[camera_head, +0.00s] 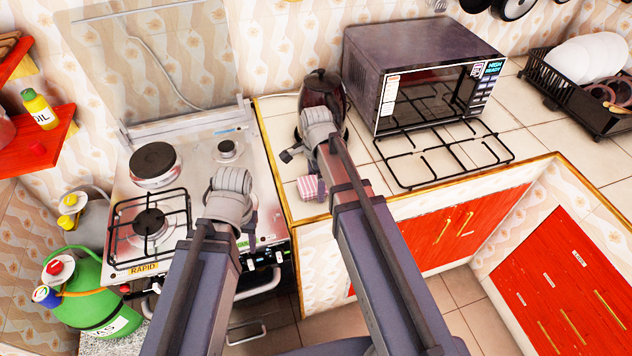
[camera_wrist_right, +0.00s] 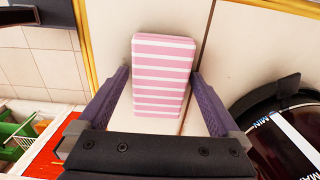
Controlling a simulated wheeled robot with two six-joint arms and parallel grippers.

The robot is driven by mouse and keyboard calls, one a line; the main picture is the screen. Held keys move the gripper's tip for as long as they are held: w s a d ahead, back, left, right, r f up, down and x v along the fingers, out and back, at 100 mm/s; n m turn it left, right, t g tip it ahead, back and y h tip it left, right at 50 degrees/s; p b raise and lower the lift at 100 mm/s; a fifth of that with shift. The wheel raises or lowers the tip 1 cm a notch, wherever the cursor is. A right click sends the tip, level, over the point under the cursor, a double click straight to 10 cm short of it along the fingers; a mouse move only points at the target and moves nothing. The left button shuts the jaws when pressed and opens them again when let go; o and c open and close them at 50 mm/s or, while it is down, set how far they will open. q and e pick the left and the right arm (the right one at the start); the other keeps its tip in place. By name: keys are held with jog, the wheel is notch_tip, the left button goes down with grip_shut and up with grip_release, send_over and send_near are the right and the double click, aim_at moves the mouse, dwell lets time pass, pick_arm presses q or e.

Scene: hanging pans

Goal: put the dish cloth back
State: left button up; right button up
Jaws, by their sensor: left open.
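The dish cloth (camera_head: 308,187), folded and striped pink and white, lies on the tiled counter near its front left corner. In the right wrist view the cloth (camera_wrist_right: 162,75) shows between the spread fingers of my right gripper (camera_wrist_right: 160,78). The fingers stand on either side of it, and I cannot tell whether they touch it or hover above. In the head view my right gripper (camera_head: 292,154) is small, just above and left of the cloth. My left gripper (camera_head: 248,218) is over the stove's front right, empty as far as I see, its fingers partly hidden by the wrist.
A dark round kettle (camera_head: 320,88) stands behind the cloth. A microwave (camera_head: 425,70), a black wire rack (camera_head: 445,155) and a dish rack (camera_head: 580,105) are to the right. The stove (camera_head: 185,185) is to the left, with a green gas bottle (camera_head: 95,300) beside it.

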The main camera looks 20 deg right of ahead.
aim_at(316, 181)
pick_arm(q)
jog(key=shift+r, duration=0.15)
pick_arm(e)
jog(key=shift+r, duration=0.15)
pick_arm(q)
notch_tip(316, 181, up, 12)
jog(key=p, duration=1.2)
pick_arm(e)
notch_tip(316, 181, up, 12)
